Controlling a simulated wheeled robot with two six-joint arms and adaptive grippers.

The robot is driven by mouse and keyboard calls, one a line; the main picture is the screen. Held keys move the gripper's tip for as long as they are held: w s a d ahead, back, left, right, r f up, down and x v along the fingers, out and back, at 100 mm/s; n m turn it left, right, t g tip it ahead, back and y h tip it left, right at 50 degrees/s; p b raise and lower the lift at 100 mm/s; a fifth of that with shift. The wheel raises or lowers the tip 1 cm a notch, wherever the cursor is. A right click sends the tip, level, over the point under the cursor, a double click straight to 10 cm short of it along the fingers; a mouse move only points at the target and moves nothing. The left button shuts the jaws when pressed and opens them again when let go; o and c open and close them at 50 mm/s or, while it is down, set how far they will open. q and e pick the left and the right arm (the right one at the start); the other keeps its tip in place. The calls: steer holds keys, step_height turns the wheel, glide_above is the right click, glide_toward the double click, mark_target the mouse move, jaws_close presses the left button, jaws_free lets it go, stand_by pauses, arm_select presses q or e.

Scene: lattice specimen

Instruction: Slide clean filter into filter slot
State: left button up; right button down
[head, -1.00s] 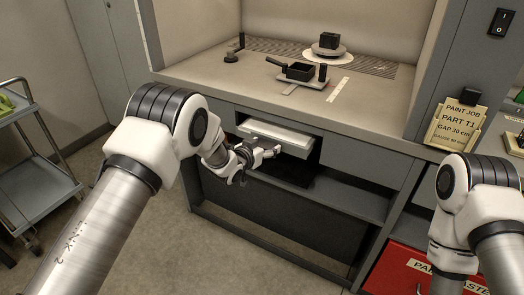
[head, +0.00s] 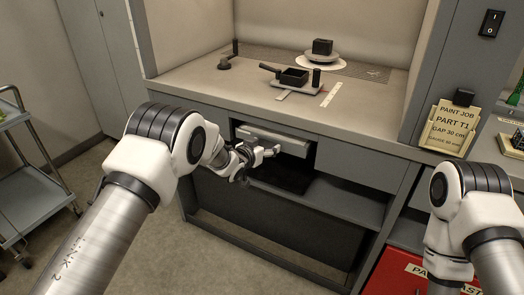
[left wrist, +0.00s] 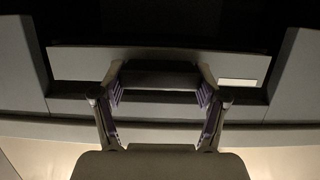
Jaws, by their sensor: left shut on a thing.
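The clean filter (head: 272,141) is a flat grey panel in the filter slot (head: 308,160), an opening under the bench top. It sits mostly inside, with its front showing in the head view. In the left wrist view the filter's grey front (left wrist: 75,64) spans the opening and has a white label at the right. My left gripper (head: 268,153) is at this front, its two fingers (left wrist: 160,85) closed around a dark handle bar in the middle. The filter's back is hidden inside the bench. My right arm shows at the right, but its gripper is out of view.
A black pan-like box (head: 294,77) and a round stand with a dark block (head: 322,47) are on the bench top (head: 205,80). A shelf (head: 340,205) is under the slot. A trolley (head: 40,195) stands left and a red box (head: 395,275) lower right.

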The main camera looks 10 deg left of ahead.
arm_select(q)
steer(key=shift+w+d, duration=0.2)
steer(key=shift+w, duration=0.3)
steer(key=shift+c, duration=0.6)
steer(key=shift+r, duration=0.15)
steer(key=o, duration=1.4)
steer(key=shift+o, duration=0.2)
steer(key=shift+w, duration=0.1)
steer(key=p+v, duration=0.2)
steer(key=shift+s+a+r, duration=0.1)
steer(key=shift+s+r, duration=0.05)
steer(key=shift+s, duration=0.2)
steer(key=shift+p+v, duration=0.6)
steer(key=shift+v, duration=0.55)
